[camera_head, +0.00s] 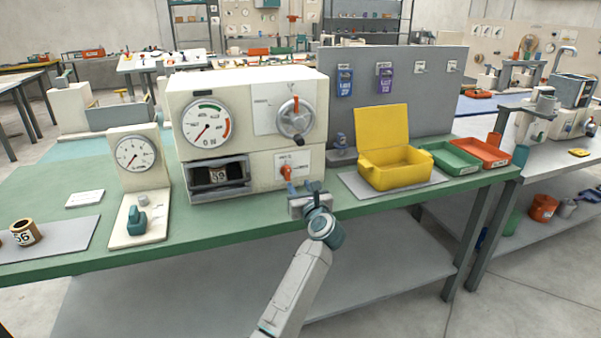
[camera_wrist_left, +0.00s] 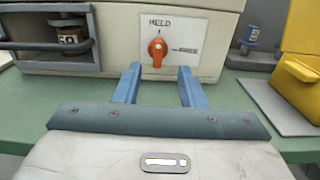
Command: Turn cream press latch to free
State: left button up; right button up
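The cream press (camera_head: 245,130) stands on the green bench, with a round dial and a grey crank on its front. Its orange latch (camera_head: 287,174) is on a white plate at the lower right of the front. In the left wrist view the latch (camera_wrist_left: 157,47) points up towards the word HELD; FREE is printed to its right. My left gripper (camera_head: 307,188) is just in front of the plate. Its two blue fingers (camera_wrist_left: 159,72) are apart and empty, one to each side below the latch, and do not appear to touch it. My right gripper is not in view.
A yellow open box (camera_head: 390,168) stands on a grey mat right of the press, with green (camera_head: 448,158) and orange (camera_head: 482,152) trays beyond. A dark-framed slot (camera_head: 218,177) holds a numbered can. A gauge stand (camera_head: 138,165) is left of the press.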

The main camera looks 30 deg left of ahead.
aim_at(288, 170)
pick_arm(q)
jog(key=shift+w+a, duration=0.15)
jog(key=shift+w, duration=0.05)
jog(key=p+x, duration=0.1)
jog(key=x, duration=0.9)
jog(key=shift+a+f, duration=0.15)
jog(key=shift+a, duration=0.2)
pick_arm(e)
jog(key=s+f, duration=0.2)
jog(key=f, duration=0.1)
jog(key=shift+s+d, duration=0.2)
pick_arm(q)
grip_shut()
